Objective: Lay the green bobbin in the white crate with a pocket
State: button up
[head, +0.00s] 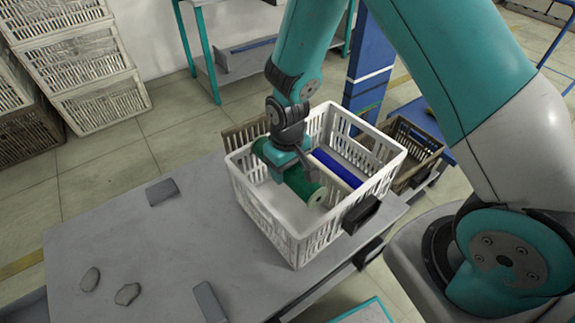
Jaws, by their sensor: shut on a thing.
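The white crate (266,215) stands at the right end of the grey table, with slotted walls. The green bobbin (302,184) is inside the crate's outline, toward its left part, with a pale end flange facing the lower right. My gripper (287,168) points down into the crate and is shut on the green bobbin. The fingers are mostly hidden by the gripper body and the bobbin. I cannot tell whether the bobbin touches the crate floor. A blue bobbin (337,167) lies in the crate just right of the green one. I cannot make out the pocket.
The grey table (150,240) has free room left of the crate. On it lie a dark grey block (161,192), another grey block (209,302) and two flat stones (90,279). A brown crate (412,140) stands behind the white crate at right. Stacked crates (80,70) stand at the back left.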

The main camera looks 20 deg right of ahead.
notch_tip(320, 180, down, 14)
jog(key=b, duration=1.1)
jog(key=shift+r, duration=0.25)
jog(key=shift+f+b, duration=0.75)
jog(key=shift+f, duration=0.7)
jog(key=o, duration=1.2)
notch_tip(320, 180, up, 17)
jog(key=p, duration=0.3)
jog(key=shift+r, duration=0.2)
